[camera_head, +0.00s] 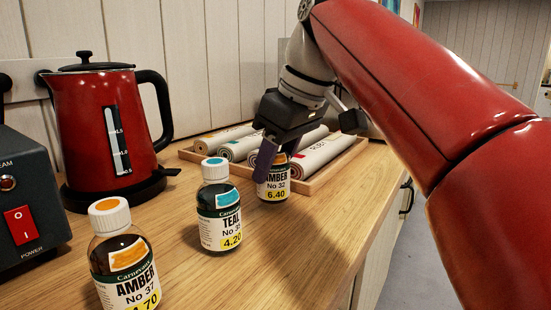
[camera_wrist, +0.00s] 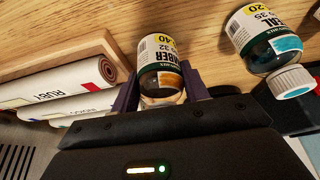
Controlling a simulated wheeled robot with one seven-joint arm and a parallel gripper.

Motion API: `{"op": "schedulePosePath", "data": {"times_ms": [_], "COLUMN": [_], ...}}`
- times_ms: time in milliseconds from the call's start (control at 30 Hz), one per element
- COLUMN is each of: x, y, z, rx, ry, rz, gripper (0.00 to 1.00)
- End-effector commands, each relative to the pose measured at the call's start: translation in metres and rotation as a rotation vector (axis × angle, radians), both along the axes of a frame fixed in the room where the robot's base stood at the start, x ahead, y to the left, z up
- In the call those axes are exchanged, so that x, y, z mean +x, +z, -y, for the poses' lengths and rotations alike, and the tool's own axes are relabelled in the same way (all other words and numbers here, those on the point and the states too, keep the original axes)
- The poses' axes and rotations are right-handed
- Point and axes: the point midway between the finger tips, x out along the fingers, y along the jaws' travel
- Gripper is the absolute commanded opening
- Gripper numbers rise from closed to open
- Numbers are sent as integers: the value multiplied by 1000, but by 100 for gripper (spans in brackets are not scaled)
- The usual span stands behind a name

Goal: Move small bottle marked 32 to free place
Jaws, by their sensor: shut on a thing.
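In the wrist view the bottle (camera_wrist: 158,66) sits between the two purple fingers (camera_wrist: 158,92). A teal bottle No 35 (camera_head: 219,215) stands just left of it, apart. An amber bottle No 37 (camera_head: 126,265) stands at the front left.
A wooden tray (camera_head: 318,168) of rolled cloths lies behind my gripper. A red kettle (camera_head: 97,130) on its base and a dark box with a power switch (camera_head: 27,200) stand at the left. Bare counter (camera_head: 290,255) lies at the front right, ending at an edge.

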Motion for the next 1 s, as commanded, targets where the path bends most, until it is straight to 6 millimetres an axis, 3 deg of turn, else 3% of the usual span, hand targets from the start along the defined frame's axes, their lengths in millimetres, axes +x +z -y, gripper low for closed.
{"op": "schedulePosePath", "data": {"times_ms": [733, 767, 933, 1000], "x": [0, 0, 0, 0], "y": [-12, -12, -11, -11], "z": [0, 0, 0, 0], "rx": [0, 0, 0, 1], "ry": [0, 0, 0, 0], "rz": [1, 1, 1, 1], "gripper": [20, 48, 70, 70]}}
